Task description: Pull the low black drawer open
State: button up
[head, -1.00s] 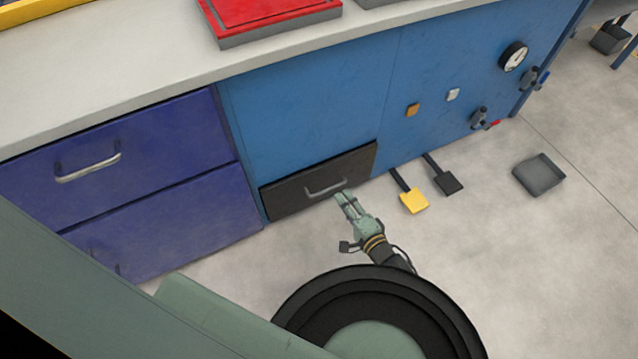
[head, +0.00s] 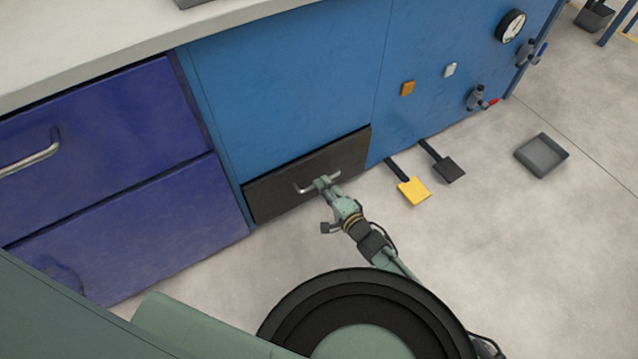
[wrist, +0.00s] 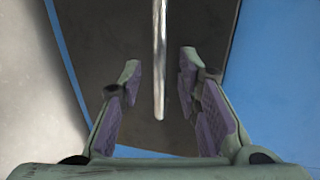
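The low black drawer (head: 283,193) sits at floor level in the blue cabinet, and its front appears flush with the cabinet. Its silver bar handle (head: 304,190) is at the middle of the front, and my gripper (head: 326,182) is at the handle's right part. In the wrist view, the handle (wrist: 159,70) runs lengthwise between the two fingers of my gripper (wrist: 160,85). The fingers are apart, with a gap on each side of the bar. The black drawer front (wrist: 100,40) fills the background there.
Purple drawers (head: 100,150) stand to the left. A yellow pedal (head: 413,191) and a black pedal (head: 448,169) stick out over the floor to the right. A grey tray (head: 541,155) lies farther right. The floor (head: 500,260) between is clear.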

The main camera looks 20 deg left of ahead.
jog(key=shift+x, duration=1.7)
grip_shut()
